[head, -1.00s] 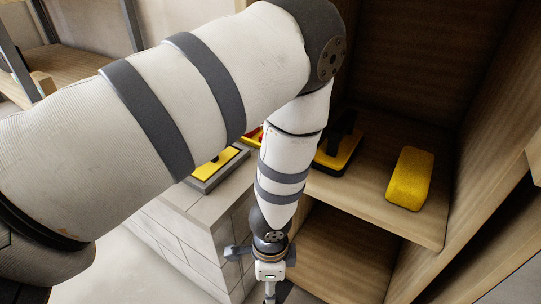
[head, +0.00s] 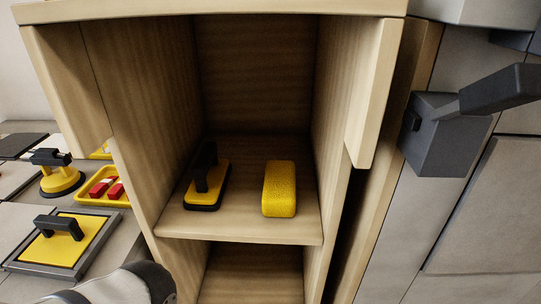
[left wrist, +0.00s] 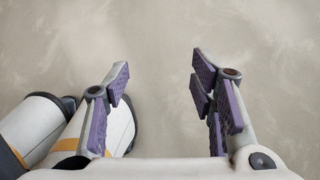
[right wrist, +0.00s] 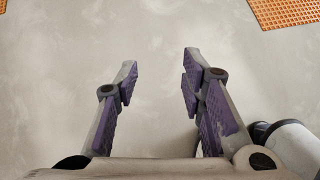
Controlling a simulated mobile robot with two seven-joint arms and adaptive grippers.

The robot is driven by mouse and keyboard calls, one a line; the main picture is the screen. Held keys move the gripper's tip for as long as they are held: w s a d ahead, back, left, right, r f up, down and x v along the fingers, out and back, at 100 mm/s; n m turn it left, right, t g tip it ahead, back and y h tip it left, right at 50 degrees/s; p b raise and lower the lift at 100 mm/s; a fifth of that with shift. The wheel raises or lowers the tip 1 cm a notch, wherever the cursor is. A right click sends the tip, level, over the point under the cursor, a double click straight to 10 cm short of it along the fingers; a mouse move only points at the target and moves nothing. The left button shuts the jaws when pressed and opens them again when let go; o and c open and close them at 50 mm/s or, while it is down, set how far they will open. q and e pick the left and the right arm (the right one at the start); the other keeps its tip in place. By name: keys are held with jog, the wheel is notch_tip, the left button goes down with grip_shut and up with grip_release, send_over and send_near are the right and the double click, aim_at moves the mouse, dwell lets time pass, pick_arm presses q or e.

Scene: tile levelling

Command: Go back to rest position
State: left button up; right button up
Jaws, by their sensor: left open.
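My left gripper (left wrist: 160,85) is open and empty in the left wrist view, with its purple-padded fingers wide apart over bare grey floor. My right gripper (right wrist: 156,85) is also open and empty in the right wrist view, above the same kind of floor. Neither gripper shows in the head view. Only a piece of my arm shows there, at the bottom left. Neither gripper touches anything.
A wooden shelf unit (head: 340,190) holds a yellow sponge (head: 279,188) and a black-and-yellow float (head: 207,182). A left counter bears a yellow-topped tool (head: 62,243), a suction cup (head: 60,178) and a yellow tray (head: 104,200). Orange mesh (right wrist: 289,12) lies on the floor.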

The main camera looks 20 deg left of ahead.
pick_arm(q)
jog(key=s+r+n+g, duration=0.1)
jog(key=s+r, duration=0.3)
jog(key=s, duration=0.2)
jog(key=w+r+t+p, duration=0.2)
jog(key=w+r+p, duration=0.4)
jog(key=r+p, duration=0.3)
jog(key=w+r+t+p, duration=0.2)
jog(key=w+r+p, duration=0.3)
jog(key=r+p, duration=0.5)
jog(key=w+r+t+p, duration=0.3)
jog(key=w+r+p, duration=0.3)
jog(key=r+p, duration=0.4)
jog(key=p, duration=0.4)
jog(key=shift+w+a+r+p, duration=0.15)
jog(key=shift+w+a+p, duration=0.15)
jog(key=shift+w+a, duration=0.05)
pick_arm(e)
jog(key=w+r+t, duration=0.2)
jog(key=w+r, duration=0.3)
jog(key=r, duration=0.5)
jog(key=w+r+t, duration=0.2)
jog(key=w+r, duration=0.4)
jog(key=r, duration=0.3)
jog(key=w+r+t, duration=0.3)
jog(key=w+r, duration=0.3)
jog(key=r, duration=0.4)
jog(key=shift+r, duration=0.3)
